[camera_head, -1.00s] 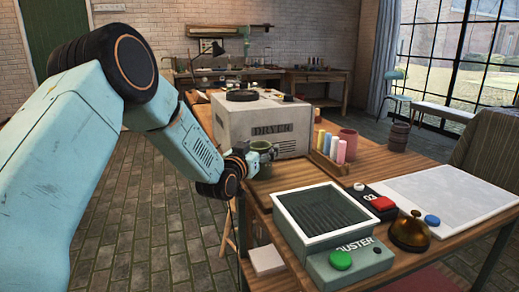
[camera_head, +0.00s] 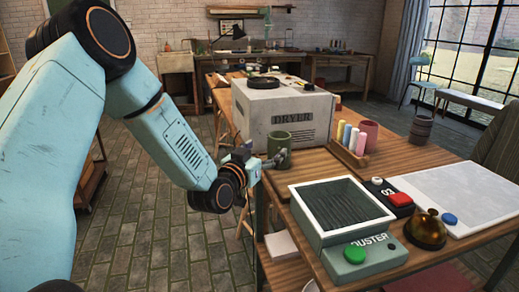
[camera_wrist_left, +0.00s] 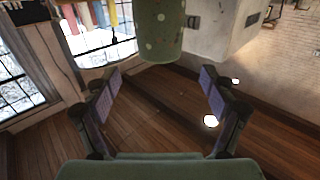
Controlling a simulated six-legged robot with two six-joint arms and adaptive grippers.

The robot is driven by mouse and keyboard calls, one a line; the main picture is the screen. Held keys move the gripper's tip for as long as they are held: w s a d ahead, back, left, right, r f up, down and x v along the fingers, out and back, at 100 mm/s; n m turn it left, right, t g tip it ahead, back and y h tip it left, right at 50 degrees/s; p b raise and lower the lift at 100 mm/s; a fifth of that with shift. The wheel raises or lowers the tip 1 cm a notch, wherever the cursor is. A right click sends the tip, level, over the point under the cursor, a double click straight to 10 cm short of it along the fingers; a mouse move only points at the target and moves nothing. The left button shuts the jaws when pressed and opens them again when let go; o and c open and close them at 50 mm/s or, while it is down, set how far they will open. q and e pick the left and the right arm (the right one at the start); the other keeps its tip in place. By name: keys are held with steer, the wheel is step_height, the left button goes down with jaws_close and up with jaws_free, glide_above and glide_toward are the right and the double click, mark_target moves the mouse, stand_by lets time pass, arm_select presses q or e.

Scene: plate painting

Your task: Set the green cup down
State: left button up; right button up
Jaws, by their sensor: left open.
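The green cup (camera_head: 279,139) stands upright at the left edge of the wooden table, beside the front of the dryer (camera_head: 290,103). My left gripper (camera_head: 277,159) is just in front and to the left of it, and its fingers cover part of the cup's lower side in the head view. In the left wrist view the cup (camera_wrist_left: 160,28) shows pale dots at the top of the picture, beyond the fingertips. There the left gripper (camera_wrist_left: 160,84) is open with nothing between its fingers. My right gripper is in neither view.
A rack of coloured sticks (camera_head: 348,155) and a reddish cup (camera_head: 370,133) stand right of the dryer. The duster box (camera_head: 355,254), a red button box (camera_head: 399,200), a brass bell (camera_head: 425,229) and a white board (camera_head: 470,185) fill the near table.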

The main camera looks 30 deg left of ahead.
arm_select(q)
steer(key=shift+s+d+p, duration=0.1)
steer(key=shift+s+p, duration=0.2)
steer(key=shift+s, duration=1.05)
stand_by(1.1)
